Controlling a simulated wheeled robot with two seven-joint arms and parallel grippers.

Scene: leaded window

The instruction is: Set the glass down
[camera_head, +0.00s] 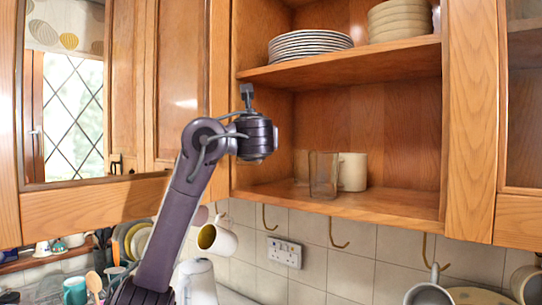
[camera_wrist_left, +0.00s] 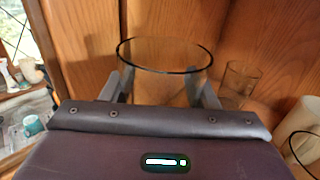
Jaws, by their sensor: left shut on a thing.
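In the left wrist view a clear glass (camera_wrist_left: 165,58), its round rim uppermost, sits between the fingers of my left gripper (camera_wrist_left: 163,88), which is shut on it. In the head view my left gripper (camera_head: 256,138) is at the left side of the open cupboard, and the held glass is hidden behind it. Whether the glass's base touches the lower shelf (camera_head: 400,201) cannot be told. My right gripper is in neither view.
Two other glasses stand on the lower shelf, one in front (camera_head: 323,176) and one behind (camera_head: 301,167), beside a cream mug (camera_head: 353,172). The shelf's right part is clear. Plates (camera_head: 310,46) and bowls (camera_head: 400,20) are stacked above. Mugs hang from hooks below.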

